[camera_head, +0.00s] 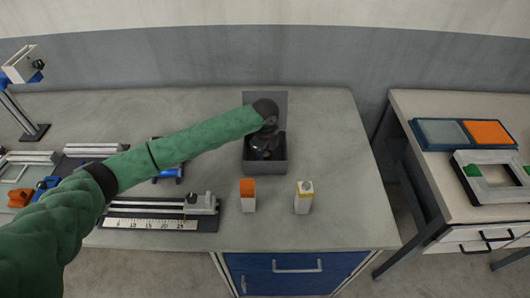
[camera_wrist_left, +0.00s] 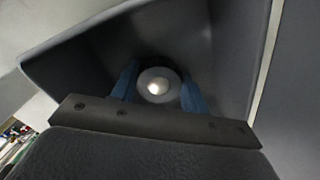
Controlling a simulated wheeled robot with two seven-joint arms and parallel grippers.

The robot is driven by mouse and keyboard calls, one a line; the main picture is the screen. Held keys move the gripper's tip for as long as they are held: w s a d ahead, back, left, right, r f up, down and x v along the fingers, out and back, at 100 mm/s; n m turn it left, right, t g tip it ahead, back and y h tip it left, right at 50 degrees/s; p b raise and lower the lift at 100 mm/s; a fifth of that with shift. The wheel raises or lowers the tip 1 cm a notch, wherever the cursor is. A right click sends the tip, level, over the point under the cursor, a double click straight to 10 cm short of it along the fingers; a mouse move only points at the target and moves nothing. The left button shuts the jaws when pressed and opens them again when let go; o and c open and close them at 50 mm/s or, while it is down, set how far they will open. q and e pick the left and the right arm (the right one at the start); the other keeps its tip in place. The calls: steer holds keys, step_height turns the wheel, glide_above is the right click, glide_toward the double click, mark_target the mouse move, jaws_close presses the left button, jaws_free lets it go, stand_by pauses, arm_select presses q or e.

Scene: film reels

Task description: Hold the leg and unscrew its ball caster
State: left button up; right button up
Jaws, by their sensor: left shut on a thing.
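My left arm reaches across the bench, and my left gripper (camera_head: 266,142) is down at a grey open box (camera_head: 265,167) with its lid raised behind. In the left wrist view, the blue fingers of my left gripper (camera_wrist_left: 157,94) are shut on a round grey piece with a shiny ball in its middle, which looks like the ball caster (camera_wrist_left: 155,86). The dark walls of the box (camera_wrist_left: 95,62) surround the fingers. In the head view the held piece is hidden by the gripper. I cannot make out the leg. My right gripper is not in view.
An orange-topped white block (camera_head: 248,196) and a white-and-yellow block (camera_head: 304,198) stand in front of the box. A ruler fixture (camera_head: 150,224) lies at front left. A side table (camera_head: 440,190) at right bears a blue tray (camera_head: 432,143) and a grey frame (camera_head: 492,198). The bench right of the box is clear.

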arm_select(q)
steer(key=shift+s+f, duration=0.15)
steer(key=shift+f, duration=0.25)
